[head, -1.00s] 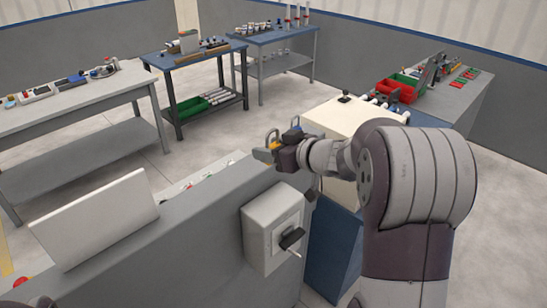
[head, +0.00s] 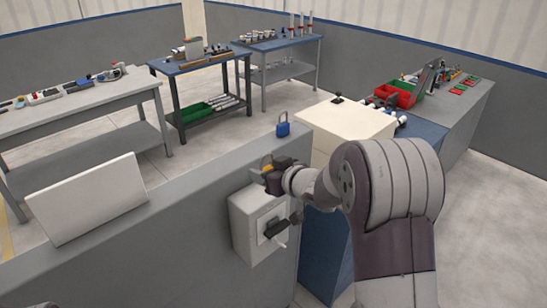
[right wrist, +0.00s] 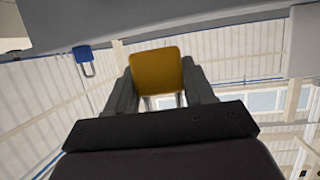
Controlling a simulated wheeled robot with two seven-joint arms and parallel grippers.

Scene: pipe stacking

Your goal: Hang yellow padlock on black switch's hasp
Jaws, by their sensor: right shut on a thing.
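The yellow padlock (head: 267,167) is in my right gripper (head: 271,180); its body also shows between the two fingers in the right wrist view (right wrist: 158,72). The gripper is shut on it, just above the top of a grey switch box (head: 247,212). The black switch (head: 276,228) is on the front of that box, below and slightly right of the gripper. Its hasp is too small to make out. Padlock and switch are apart. My left gripper is out of view.
A blue padlock (head: 283,129) is at the top edge of the grey panel (head: 185,220), behind the gripper; it also shows in the right wrist view (right wrist: 84,57). A white board (head: 85,200) leans at left. A cream-topped cabinet (head: 340,128) stands behind my right arm.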

